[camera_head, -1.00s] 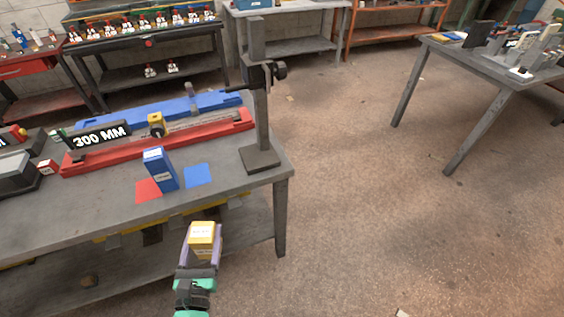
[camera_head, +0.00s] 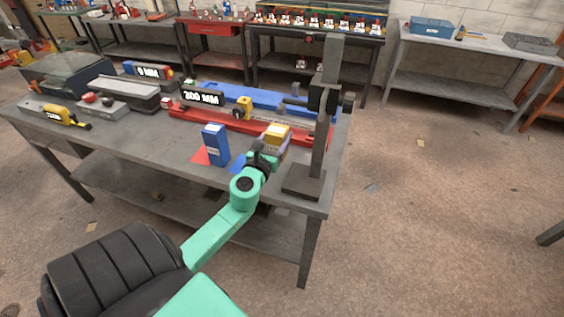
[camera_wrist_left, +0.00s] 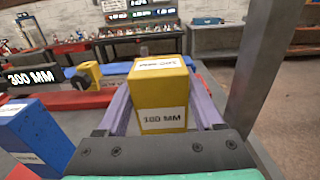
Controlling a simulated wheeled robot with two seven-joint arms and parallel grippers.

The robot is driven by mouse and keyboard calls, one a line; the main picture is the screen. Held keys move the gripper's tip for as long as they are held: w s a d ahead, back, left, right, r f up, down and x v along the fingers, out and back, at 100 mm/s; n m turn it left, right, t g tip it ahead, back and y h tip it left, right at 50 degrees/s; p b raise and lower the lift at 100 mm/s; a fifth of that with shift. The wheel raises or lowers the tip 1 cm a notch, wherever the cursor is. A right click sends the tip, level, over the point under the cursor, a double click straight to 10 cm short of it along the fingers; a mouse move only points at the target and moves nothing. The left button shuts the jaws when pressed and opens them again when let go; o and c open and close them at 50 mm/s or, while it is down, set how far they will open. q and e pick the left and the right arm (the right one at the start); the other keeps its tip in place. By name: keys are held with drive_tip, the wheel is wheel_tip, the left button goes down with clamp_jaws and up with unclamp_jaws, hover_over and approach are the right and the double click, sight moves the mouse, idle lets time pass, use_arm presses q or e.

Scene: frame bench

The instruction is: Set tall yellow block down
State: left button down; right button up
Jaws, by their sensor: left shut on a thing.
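The tall yellow block (camera_head: 277,134) is held in my left gripper (camera_head: 270,143), over the right part of the grey bench. In the left wrist view the yellow block (camera_wrist_left: 160,98) stands upright between the two purple fingers, with a "100 MM" label facing me. Its base is hidden, so I cannot tell whether it touches the bench. A blue block (camera_head: 215,144) stands upright to its left, partly over a red square (camera_head: 200,156). A blue square (camera_head: 238,163) lies beside it, partly covered by my arm. My right gripper is not in view.
The bench (camera_head: 140,142) carries a red rail (camera_head: 215,121) and a blue rail (camera_head: 268,101) behind the blocks. A dark stand (camera_head: 322,130) with a tall post rises close to the right of my gripper.

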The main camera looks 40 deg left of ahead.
use_arm(q)
drive_tip(key=f+b, duration=0.5)
drive_tip(key=shift+s+d+f, duration=0.2)
drive_tip(key=shift+s, duration=0.1)
wheel_tip(320, 180, down, 3)
drive_tip(key=b, duration=0.3)
drive_tip(key=shift+w+a+f, duration=0.15)
drive_tip(key=shift+f, duration=0.4)
drive_tip(key=shift+r, duration=0.25)
drive_tip(key=shift+f, duration=0.2)
drive_tip(key=shift+c, duration=0.2)
unclamp_jaws()
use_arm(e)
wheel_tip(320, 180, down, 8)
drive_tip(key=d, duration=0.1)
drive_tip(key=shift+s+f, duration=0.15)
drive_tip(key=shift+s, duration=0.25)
